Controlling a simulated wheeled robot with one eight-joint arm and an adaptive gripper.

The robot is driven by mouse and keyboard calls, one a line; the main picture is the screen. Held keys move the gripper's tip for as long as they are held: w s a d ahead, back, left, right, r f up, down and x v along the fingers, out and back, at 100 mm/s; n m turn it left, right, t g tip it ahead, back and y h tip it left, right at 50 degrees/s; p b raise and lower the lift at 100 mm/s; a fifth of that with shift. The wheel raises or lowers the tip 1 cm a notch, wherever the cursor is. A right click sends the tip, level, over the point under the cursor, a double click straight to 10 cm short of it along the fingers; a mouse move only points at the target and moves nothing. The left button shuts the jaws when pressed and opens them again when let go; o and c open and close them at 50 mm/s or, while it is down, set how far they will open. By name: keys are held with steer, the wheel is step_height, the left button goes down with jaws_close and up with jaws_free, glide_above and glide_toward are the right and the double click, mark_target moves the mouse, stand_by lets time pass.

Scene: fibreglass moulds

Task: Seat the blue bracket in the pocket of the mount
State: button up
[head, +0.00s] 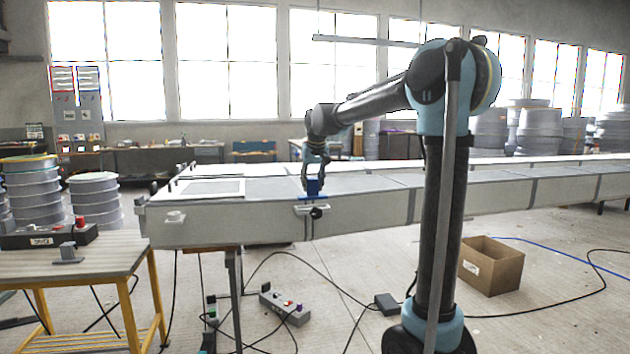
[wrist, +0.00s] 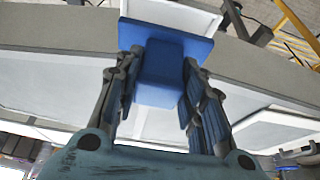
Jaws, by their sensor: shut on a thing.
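The blue bracket (head: 314,187) is a block on a wider flat plate. My gripper (head: 315,172) points down and is shut on its block, at the near edge of the long grey mould. In the wrist view the bracket (wrist: 165,65) sits between the two fingers of my gripper (wrist: 160,92). A pale, white-edged piece (wrist: 205,18) shows partly behind the plate; it looks like the mount. In the head view a white fitting (head: 303,208) with a black knob is just below the bracket. The pocket is hidden, and I cannot tell whether the plate touches the mount.
A small table (head: 110,255) at the left carries a grey bracket-like part (head: 68,253) and a control box (head: 50,237). A white-framed panel (head: 213,188) lies on the mould, left of my gripper. A cardboard box (head: 490,266) and cables are on the floor.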

mark_target(313, 188)
steer(key=shift+f, duration=1.9)
jaws_close()
steer(key=shift+s+d+f, duration=0.1)
steer(key=shift+f, duration=0.3)
steer(key=o, duration=1.2)
jaws_free()
steer(key=shift+f, duration=0.1)
